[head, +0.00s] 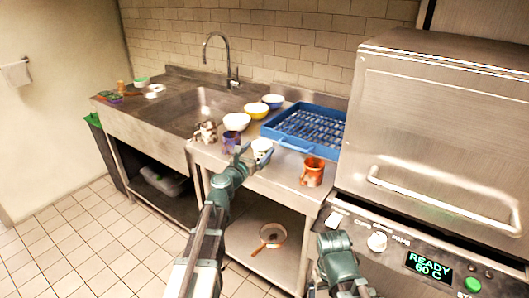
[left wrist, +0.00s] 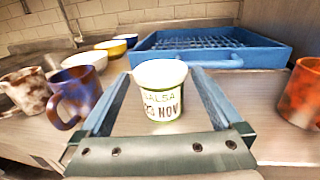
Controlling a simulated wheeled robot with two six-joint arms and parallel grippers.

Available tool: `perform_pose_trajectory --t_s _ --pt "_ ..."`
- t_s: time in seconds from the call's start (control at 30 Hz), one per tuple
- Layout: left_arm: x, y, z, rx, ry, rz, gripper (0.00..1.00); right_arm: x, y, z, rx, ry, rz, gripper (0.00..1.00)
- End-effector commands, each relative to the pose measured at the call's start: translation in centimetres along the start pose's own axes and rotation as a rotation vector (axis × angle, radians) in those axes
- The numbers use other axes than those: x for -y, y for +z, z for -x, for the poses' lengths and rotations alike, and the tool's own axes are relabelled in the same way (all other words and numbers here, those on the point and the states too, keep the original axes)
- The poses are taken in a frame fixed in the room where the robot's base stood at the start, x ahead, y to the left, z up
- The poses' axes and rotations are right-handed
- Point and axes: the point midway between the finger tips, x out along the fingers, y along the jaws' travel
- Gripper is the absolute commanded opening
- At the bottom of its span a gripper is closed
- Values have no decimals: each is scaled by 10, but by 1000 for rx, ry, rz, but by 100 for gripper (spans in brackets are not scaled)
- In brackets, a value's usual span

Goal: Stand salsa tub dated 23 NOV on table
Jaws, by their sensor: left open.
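The salsa tub (head: 262,146) is a small white tub with a green-edged label. It stands upright on the steel table (head: 283,182). In the left wrist view the tub (left wrist: 162,88) shows a label reading SALSA and NOV, with the number before NOV looking like 23, its first digit unclear. My left gripper (head: 254,157) is open, with one finger on each side of the tub. In the left wrist view bare gaps seem to show between tub and fingers; contact is not clear. My right arm shows at the lower right of the head view, its fingers out of sight.
A blue rack (head: 291,147) lies behind the tub. A purple mug (left wrist: 76,92) and a brown-white mug (head: 206,130) stand left, an orange mug (head: 312,172) right. Several bowls, including a white one (head: 236,122), stand behind left. A steel dishwasher (head: 440,130) bounds the right.

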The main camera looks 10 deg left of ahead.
Motion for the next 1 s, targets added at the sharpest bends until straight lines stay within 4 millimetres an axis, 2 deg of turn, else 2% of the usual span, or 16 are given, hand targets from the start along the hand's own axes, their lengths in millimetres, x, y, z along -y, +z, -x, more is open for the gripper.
perform_pose_trajectory --t_s 0.03,0.1,0.33,0.8,0.83,0.87,1.0 --pt "-3 0 -8 0 1 0 100 0 0 0 0 0 0 100" --pt "-4 0 -12 0 2 0 100 0 0 0 0 0 0 100" --pt "-4 0 -12 0 2 0 100 0 0 0 0 0 0 100" --pt "-4 0 -12 0 2 0 17 0 0 0 0 0 0 100" --pt "-4 0 -12 0 2 0 17 0 0 0 0 0 0 100" --pt "-4 0 -12 0 2 0 6 0 0 0 0 0 0 100" --pt "-4 0 -12 0 2 0 6 0 0 0 0 0 0 100"
